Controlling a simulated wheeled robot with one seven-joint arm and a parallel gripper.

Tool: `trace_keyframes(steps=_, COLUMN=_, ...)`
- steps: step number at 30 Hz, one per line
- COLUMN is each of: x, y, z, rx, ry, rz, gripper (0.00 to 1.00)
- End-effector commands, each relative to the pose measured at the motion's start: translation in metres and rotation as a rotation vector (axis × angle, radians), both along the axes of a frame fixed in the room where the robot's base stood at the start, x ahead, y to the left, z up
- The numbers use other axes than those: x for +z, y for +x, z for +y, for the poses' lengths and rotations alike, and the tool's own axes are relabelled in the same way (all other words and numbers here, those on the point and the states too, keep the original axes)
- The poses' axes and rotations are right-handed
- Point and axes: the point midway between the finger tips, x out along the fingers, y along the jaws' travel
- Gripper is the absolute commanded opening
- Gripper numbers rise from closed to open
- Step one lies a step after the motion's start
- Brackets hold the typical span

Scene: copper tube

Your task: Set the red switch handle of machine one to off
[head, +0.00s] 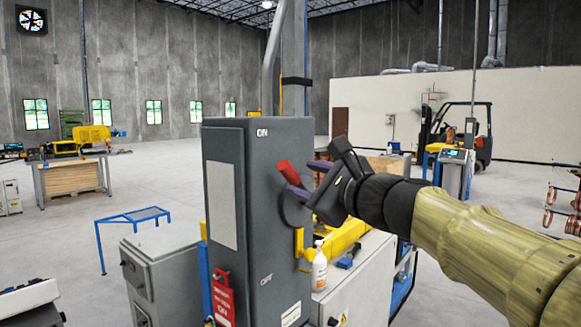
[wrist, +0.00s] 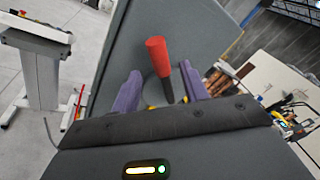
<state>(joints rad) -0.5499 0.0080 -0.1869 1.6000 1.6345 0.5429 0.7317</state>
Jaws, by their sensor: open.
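The red switch handle (head: 288,172) sticks out from the right side of a tall grey switch cabinet (head: 260,225). It is up toward the ON label (head: 262,132); the OFF label (head: 266,279) is lower on the same side. My gripper (head: 308,178) is beside the handle, its purple fingers apart. In the wrist view the red grip (wrist: 156,50) on its dark lever shows between the two fingers of my gripper (wrist: 160,88), with gaps on both sides. I cannot tell whether a finger touches it.
A white bottle (head: 319,268) stands on the pale machine top right of the cabinet, near yellow parts (head: 345,236). A red tag (head: 222,298) hangs at the cabinet's lower front. A blue-framed stand (head: 135,215) is at left. Open floor lies behind.

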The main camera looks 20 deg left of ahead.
Motion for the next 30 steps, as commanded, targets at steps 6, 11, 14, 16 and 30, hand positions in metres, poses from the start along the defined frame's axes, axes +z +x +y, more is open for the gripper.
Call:
trace_keyframes(steps=6, x=0.002, y=0.024, z=0.031, rx=0.001, ry=-0.002, rz=0.003, gripper=0.45)
trace_keyframes(steps=11, x=0.001, y=0.035, z=0.045, rx=0.000, ry=0.000, rz=0.002, gripper=0.45)
trace_keyframes(steps=14, x=0.001, y=0.038, z=0.048, rx=-0.001, ry=0.001, rz=0.001, gripper=0.45)
trace_keyframes(steps=16, x=0.000, y=0.038, z=0.048, rx=-0.001, ry=0.000, rz=0.000, gripper=0.45)
trace_keyframes(steps=30, x=0.000, y=0.038, z=0.048, rx=-0.001, ry=-0.001, rz=0.000, gripper=0.00)
